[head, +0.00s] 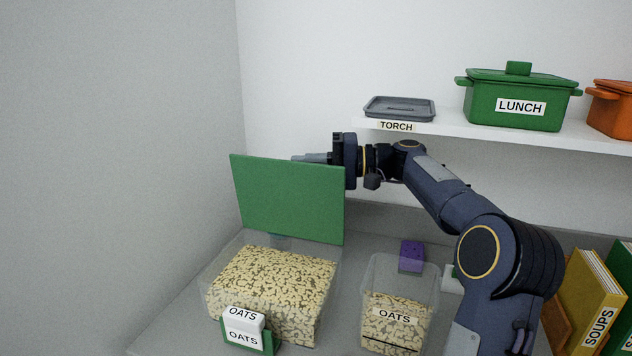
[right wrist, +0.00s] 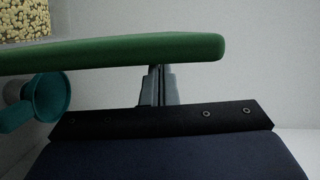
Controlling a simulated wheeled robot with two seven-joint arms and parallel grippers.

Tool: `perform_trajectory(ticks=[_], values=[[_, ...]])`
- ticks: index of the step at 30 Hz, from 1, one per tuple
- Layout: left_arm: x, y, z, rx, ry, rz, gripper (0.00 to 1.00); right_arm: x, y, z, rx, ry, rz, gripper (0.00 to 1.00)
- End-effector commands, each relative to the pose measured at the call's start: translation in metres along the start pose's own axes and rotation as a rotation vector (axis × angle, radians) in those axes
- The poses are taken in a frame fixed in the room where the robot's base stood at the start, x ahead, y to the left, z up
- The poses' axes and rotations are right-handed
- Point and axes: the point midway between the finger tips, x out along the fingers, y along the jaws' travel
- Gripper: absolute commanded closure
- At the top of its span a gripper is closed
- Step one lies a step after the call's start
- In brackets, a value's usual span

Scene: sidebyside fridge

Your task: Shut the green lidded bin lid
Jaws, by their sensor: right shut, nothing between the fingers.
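The green lid (head: 288,199) stands raised, near upright, at the back of a clear bin (head: 325,290) filled with oats. My right gripper (head: 299,159) reaches in from the right, just behind the lid's top edge near its right side. Its fingers look shut and empty. In the right wrist view the fingers (right wrist: 157,85) point at the lid's edge (right wrist: 130,48), with their tips at or just behind it; I cannot tell whether they touch. My left gripper is not in view.
A second clear oats container (head: 400,305) stands to the right, with a purple block (head: 411,256) behind it. A shelf above bears a grey tray (head: 399,108) and a green lunch pot (head: 518,97). Yellow books (head: 592,300) stand at right. A teal object (right wrist: 50,98) shows in the right wrist view.

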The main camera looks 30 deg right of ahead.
Motion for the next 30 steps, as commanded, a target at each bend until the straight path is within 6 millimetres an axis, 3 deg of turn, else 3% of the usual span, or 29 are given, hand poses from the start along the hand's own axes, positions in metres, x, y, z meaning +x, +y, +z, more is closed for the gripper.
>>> perform_trajectory(ticks=[1,17,30], values=[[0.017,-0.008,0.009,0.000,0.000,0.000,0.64,0.003,0.006,0.011,-0.048,-0.002,0.009,1.00],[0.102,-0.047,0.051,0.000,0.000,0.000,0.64,0.023,0.008,0.095,-0.536,-0.002,0.130,1.00],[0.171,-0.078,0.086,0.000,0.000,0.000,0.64,0.039,0.041,0.156,-0.940,-0.003,0.230,1.00]])
